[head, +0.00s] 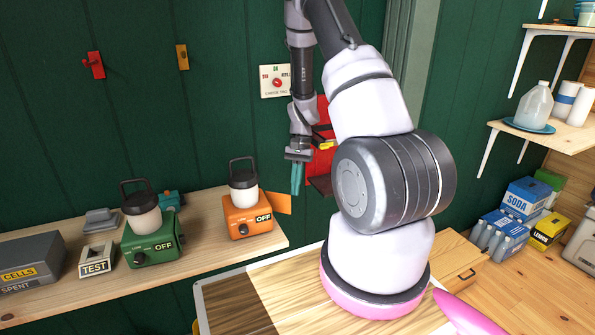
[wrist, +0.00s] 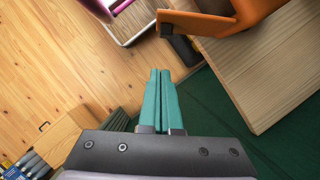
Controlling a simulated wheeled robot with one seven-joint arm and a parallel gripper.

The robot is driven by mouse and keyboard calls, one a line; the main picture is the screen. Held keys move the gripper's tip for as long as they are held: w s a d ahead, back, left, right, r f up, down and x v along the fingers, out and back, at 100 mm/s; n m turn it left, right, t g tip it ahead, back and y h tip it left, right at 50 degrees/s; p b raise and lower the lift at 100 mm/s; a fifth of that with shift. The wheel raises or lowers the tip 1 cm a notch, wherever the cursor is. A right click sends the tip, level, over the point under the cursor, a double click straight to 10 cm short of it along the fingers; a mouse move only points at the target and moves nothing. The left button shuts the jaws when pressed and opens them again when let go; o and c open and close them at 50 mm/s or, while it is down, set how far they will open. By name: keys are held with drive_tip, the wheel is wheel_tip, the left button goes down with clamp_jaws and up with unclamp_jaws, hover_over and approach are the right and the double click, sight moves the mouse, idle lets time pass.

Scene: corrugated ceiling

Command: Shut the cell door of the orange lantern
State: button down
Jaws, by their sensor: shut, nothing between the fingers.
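The orange lantern (head: 248,215) stands upright near the right end of the wooden shelf, with a pale globe, a dark handle and an OFF label. Its orange cell door (head: 281,203) stands open, sticking out from the lantern's right side. In the wrist view the open door (wrist: 205,23) shows at the top, with a small dark block at its free end. My gripper (head: 297,192) has teal fingers and is shut and empty. It hangs just right of the door in the head view; in the wrist view its fingertips (wrist: 160,72) are apart from the door. The cell opening is hidden.
A green lantern (head: 150,238), a TEST box (head: 96,260) and a grey CELLS case (head: 30,262) stand left on the shelf (head: 205,222). A red holder (head: 322,150) hangs on the wall behind my gripper. Free air lies off the shelf's right end.

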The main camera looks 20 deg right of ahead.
sight(279, 201)
drive_tip(key=shift+s+a+r, duration=0.2)
drive_tip(key=shift+s+a, duration=0.95)
